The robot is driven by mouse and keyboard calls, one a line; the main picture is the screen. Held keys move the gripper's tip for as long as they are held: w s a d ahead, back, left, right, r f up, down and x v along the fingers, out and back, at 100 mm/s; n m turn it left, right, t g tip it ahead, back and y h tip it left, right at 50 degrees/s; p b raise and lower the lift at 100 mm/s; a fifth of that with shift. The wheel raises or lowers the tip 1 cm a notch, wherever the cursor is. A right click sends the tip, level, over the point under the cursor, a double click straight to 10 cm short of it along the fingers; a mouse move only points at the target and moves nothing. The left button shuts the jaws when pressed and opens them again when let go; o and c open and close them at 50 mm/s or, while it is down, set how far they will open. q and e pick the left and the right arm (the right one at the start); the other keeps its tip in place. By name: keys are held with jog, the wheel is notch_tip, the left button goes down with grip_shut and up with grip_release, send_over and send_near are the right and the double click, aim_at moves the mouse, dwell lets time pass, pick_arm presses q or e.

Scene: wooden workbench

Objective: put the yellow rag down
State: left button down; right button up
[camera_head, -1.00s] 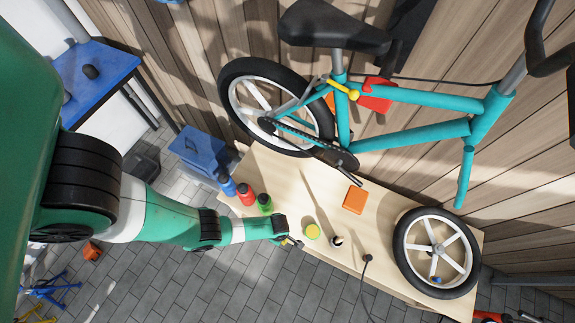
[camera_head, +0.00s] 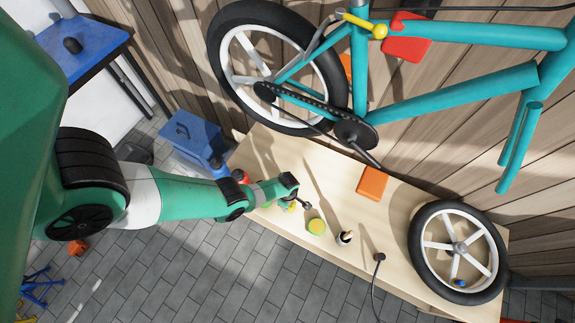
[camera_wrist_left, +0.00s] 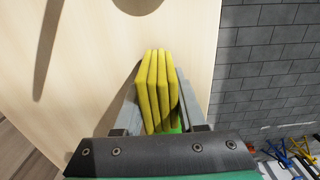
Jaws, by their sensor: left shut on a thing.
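The yellow rag (camera_wrist_left: 158,92) is folded into upright layers and held between the fingers of my left gripper (camera_wrist_left: 158,78) in the left wrist view. My left gripper (camera_head: 300,204) is shut on it. In the head view a small patch of the yellow rag (camera_head: 291,208) shows beside the gripper. The gripper is over the front left part of the wooden bench top (camera_head: 400,215). Whether the rag touches the bench is hard to tell. My right gripper is in neither view.
A yellow-green tin (camera_head: 316,227) stands close right of the gripper, then a small dark-and-white bottle (camera_head: 345,237). An orange block (camera_head: 372,183) lies behind. A wheel (camera_head: 459,250) is at the right end. A teal bicycle (camera_head: 430,100) hangs behind the bench.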

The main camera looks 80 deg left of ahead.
pick_arm(q)
jog(key=shift+f, duration=0.45)
jog(key=c, duration=0.5)
grip_release()
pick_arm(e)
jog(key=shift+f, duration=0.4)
pick_arm(q)
jog(key=r+p, duration=0.3)
jog(key=r, duration=0.1)
jog(key=r+p, duration=0.3)
jog(key=p, duration=0.1)
jog(key=r+p, duration=0.4)
jog(key=shift+w+a+r, duration=0.1)
jog(key=shift+w+r, duration=0.15)
jog(key=shift+r, duration=0.1)
jog(key=shift+f, duration=0.1)
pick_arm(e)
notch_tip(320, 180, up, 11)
